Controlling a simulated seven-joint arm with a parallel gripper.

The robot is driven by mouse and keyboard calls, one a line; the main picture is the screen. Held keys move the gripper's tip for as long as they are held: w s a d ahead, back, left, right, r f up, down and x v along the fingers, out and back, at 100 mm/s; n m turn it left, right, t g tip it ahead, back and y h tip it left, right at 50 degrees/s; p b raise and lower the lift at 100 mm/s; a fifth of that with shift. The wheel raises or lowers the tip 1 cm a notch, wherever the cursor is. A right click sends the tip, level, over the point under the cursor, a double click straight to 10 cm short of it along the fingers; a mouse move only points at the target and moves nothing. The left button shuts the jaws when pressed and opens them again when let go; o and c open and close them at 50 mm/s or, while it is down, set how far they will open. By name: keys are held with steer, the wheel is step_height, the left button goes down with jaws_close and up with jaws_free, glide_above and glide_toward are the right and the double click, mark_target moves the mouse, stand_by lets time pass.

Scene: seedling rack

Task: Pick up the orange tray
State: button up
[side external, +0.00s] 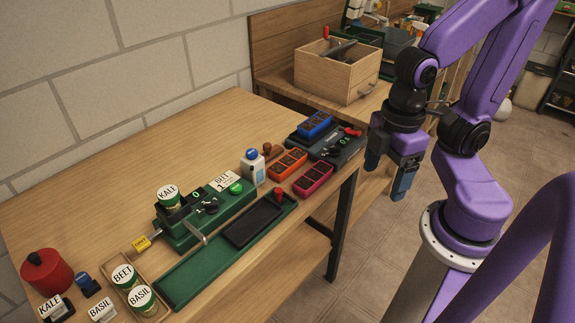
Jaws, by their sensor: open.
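The orange tray (288,163) is a small seedling tray with dark cells. It lies on the wooden table, toward the right end. A magenta tray (313,179) of the same kind lies just in front and to the right of it. A blue tray (315,124) sits behind it on a dark device. My gripper (388,180) is open and empty, with its fingers pointing down. In the picture it hangs to the right of the orange tray, beyond the table's right edge.
A green device (204,218) with a kale tin (169,196) stands mid-table. A white bottle (252,169) and a brown-handled stamp (271,151) stand close to the orange tray. The dark device (350,145) has a red knob. A green mat (192,275) with a black tray (253,222) lies in front.

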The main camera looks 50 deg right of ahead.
steer(key=m, duration=3.1)
glide_above(288, 161)
steer(key=f, duration=1.2)
steer(key=shift+d+f, duration=0.2)
steer(key=shift+f, duration=0.2)
steer(key=shift+w+a+f, duration=0.1)
steer(key=shift+a+f, duration=0.05)
steer(key=shift+f, duration=2.9)
steer(key=c, duration=1.1)
